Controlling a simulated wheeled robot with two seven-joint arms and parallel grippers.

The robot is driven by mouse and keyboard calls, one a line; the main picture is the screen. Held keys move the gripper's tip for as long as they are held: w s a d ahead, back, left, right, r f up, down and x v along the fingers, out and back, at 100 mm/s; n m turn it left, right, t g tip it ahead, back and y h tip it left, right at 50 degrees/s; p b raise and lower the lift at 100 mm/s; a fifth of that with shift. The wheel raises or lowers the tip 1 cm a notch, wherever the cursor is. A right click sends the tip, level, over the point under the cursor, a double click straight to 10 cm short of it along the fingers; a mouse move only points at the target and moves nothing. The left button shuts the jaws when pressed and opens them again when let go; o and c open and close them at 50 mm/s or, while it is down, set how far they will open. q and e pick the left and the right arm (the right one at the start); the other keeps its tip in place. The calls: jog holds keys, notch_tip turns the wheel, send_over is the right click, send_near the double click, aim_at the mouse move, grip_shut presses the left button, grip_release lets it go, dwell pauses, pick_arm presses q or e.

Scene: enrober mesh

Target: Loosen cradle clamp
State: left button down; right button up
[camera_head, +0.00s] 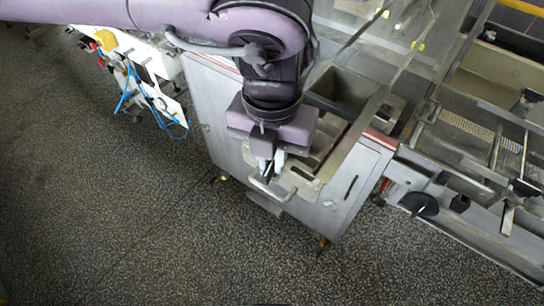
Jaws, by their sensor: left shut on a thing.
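My left gripper (269,172) comes down from the top of the view over the front of a grey steel machine cabinet (345,190). It is shut on a pale bar-shaped handle (272,191) at the cabinet's front edge. The fingers and wrist hide part of the handle. I cannot tell for certain which part is the cradle clamp. A dark round knob (419,204) sits on the frame at the right, apart from my gripper. My right gripper is not in view.
A steel conveyor frame with a wire mesh (465,127) and several dark knobs runs along the right. A white panel with blue hoses (150,100) stands at upper left. The speckled floor (120,220) in front is clear.

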pick_arm(q)
jog(key=shift+n, duration=7.3)
jog(key=c, duration=1.5)
grip_release()
